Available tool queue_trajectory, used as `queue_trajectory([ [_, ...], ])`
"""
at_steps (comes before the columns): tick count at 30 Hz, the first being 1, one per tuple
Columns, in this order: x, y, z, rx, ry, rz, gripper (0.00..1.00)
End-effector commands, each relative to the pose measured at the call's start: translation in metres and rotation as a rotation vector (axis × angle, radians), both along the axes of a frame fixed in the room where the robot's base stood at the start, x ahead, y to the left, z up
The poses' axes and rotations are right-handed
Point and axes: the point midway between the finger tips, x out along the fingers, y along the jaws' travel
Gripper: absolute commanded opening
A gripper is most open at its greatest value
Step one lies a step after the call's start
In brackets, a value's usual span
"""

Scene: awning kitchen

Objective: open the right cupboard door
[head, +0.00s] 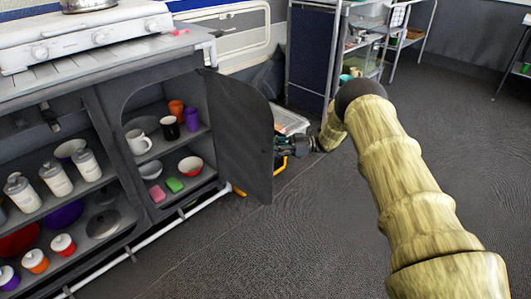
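The right cupboard door (240,135) is dark grey and stands swung wide open on the right side of the cabinet. The right cupboard (168,92) behind it is exposed, with cups on its upper shelf and bowls and small blocks on its lower one. My gripper (281,148) is at the far side of the door, near its outer face, and partly hidden by it. Its fingers cannot be made out, and I cannot tell whether it touches the door. My arm reaches in from the right.
Open shelves (75,215) with bottles, jars and bowls are left of the cupboard. A white stove (85,33) sits on the countertop. A white rail (150,238) runs along the cabinet's base. A wheeled rack (312,55) stands at the back. The floor (300,240) in front is clear.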

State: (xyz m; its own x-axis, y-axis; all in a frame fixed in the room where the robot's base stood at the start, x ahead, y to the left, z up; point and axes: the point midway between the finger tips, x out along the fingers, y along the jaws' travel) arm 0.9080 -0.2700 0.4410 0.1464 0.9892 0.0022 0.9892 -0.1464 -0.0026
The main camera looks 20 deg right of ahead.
Motion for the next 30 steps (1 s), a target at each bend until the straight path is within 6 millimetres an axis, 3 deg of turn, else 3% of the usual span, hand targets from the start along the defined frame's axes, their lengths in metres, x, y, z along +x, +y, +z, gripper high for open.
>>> queue_trajectory([
  [1, 0.009, 0.008, 0.008, 0.005, -0.016, -0.005, 0.00],
  [14, 0.010, 0.005, 0.011, -0.003, -0.018, -0.010, 0.01],
  [15, 0.010, 0.005, 0.011, -0.003, -0.018, -0.010, 0.42],
  [16, 0.010, 0.005, 0.011, -0.003, -0.019, -0.010, 0.37],
  [17, 0.010, 0.005, 0.012, -0.003, -0.018, -0.010, 0.38],
  [21, 0.008, 0.000, 0.011, -0.001, -0.017, -0.014, 0.52],
  [25, 0.007, -0.008, 0.010, 0.006, -0.016, -0.020, 0.51],
  [30, 0.005, -0.013, 0.008, 0.009, -0.014, -0.022, 0.39],
])
